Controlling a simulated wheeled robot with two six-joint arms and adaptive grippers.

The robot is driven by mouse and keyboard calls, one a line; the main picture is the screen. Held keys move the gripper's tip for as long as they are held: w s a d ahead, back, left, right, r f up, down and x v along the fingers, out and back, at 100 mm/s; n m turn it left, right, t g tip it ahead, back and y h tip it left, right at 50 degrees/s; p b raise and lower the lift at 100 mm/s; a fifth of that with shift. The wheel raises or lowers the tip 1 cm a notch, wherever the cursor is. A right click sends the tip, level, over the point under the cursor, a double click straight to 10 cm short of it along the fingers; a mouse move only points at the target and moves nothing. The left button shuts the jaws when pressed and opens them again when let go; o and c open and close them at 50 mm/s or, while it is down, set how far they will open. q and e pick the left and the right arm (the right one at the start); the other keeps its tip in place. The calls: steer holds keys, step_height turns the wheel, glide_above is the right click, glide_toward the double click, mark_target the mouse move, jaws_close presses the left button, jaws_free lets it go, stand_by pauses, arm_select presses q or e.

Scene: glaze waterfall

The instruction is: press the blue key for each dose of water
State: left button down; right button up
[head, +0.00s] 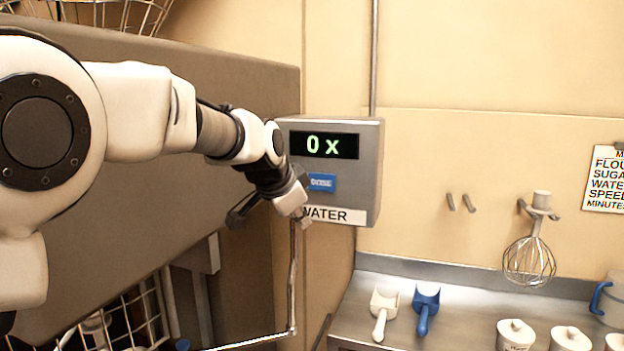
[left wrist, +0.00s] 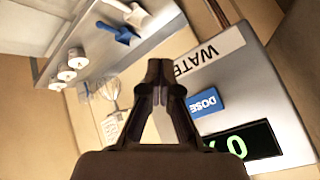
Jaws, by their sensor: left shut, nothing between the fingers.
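The water dispenser (head: 367,170) is a grey metal box on the wall, with a WATER label along its lower front. Its display (head: 324,145) reads "0 x" in green. The blue key (head: 321,182), marked DOSE, sits below the display; it also shows in the left wrist view (left wrist: 207,102), to the right of the fingers. My left gripper (left wrist: 160,66) is shut and empty, in front of the dispenser's face and beside the key. In the head view my left gripper (head: 296,208) covers part of the label. I cannot tell whether it touches the box. My right gripper is not in view.
A metal counter (head: 460,300) at the lower right holds a white scoop (head: 383,312), a blue scoop (head: 425,308) and several lidded white jars (head: 515,335). A whisk (head: 530,260) hangs on the wall near a recipe sheet (head: 606,178). A bent pipe (head: 293,280) runs below the gripper.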

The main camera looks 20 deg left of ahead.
mark_target(315, 185)
arm_select(q)
steer(key=shift+t, duration=0.3)
steer(key=r, duration=0.4)
steer(key=shift+s+d+r, duration=0.1)
steer(key=shift+s, duration=0.25)
steer(key=shift+w, duration=0.1)
steer(key=w+p, duration=0.7)
steer(key=w, duration=0.1)
steer(key=shift+w+d+r, duration=0.1)
steer(key=shift+w+d, duration=0.05)
steer(key=shift+w, duration=0.15)
